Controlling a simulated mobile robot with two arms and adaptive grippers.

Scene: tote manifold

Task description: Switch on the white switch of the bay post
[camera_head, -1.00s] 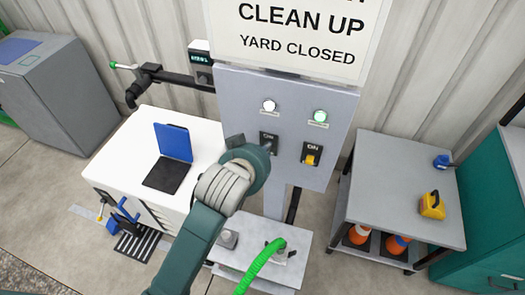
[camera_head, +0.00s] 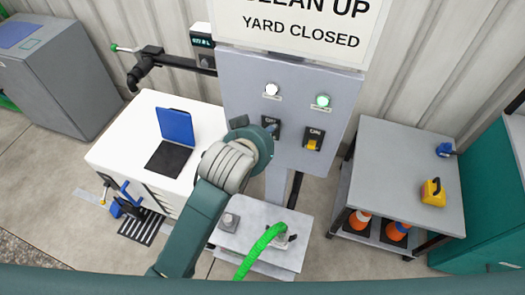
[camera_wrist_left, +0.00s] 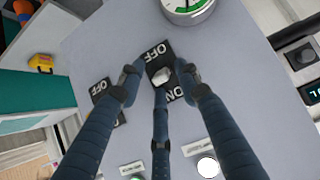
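The grey bay post panel (camera_head: 290,85) carries two black switch plates side by side. The white switch (camera_wrist_left: 161,74) is in the left plate (camera_head: 277,123) and is mostly hidden by my left gripper in the head view. In the left wrist view, it sits between the OFF and ON labels; I cannot tell its exact setting. My left gripper (camera_wrist_left: 160,76) is open, its fingers spread on both sides of the white switch and the third finger at its ON side. Contact is unclear. My left gripper also shows in the head view (camera_head: 266,131). My right gripper is not in view.
A yellow switch (camera_head: 312,145) is close on the right. A white lamp (camera_head: 272,90) and a green lamp (camera_head: 322,101) are above. A green hose (camera_head: 260,250) and a grey knob (camera_head: 229,221) are below. A grey cart (camera_head: 410,160) stands right.

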